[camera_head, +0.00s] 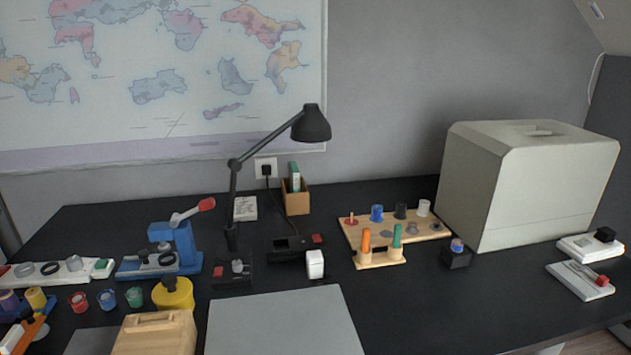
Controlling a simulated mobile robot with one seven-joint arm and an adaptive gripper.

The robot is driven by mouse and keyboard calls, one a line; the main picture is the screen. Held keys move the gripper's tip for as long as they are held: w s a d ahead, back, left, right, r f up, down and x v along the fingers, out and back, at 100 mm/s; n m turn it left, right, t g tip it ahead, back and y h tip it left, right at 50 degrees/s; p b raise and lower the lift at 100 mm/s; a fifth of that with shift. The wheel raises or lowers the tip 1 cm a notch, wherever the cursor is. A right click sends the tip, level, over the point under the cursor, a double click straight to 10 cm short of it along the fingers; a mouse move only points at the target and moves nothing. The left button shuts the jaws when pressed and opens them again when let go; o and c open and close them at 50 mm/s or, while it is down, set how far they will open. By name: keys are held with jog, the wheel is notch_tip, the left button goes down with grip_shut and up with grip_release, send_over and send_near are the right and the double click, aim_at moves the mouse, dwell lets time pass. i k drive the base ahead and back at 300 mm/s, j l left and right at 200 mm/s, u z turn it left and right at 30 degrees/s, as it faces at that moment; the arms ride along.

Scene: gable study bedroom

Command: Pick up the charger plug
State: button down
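A small white block (315,264) that looks like the charger plug stands on the black desk, just in front of a black power strip (295,246) with a red switch. Any prongs on it are too small to make out. A black plug (266,170) sits in the white wall socket behind the desk, with a cable running down towards the strip. My gripper is not in view.
A grey mat (283,325) lies in front of the white block. A black holder (232,273) stands to its left, a wooden peg board (365,240) to its right. A desk lamp (311,124) rises behind. A large pale case (525,185) stands right; bare desk lies front right.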

aim_at(314, 258)
jog(key=u, duration=1.6)
jog(key=k+l+u, duration=0.2)
jog(key=l, duration=0.25)
jog(key=k+l+u, duration=0.2)
jog(key=l, duration=0.2)
jog(key=k+l, duration=0.25)
jog(key=l, duration=0.15)
jog(key=k+l, duration=0.2)
jog(key=l, duration=0.25)
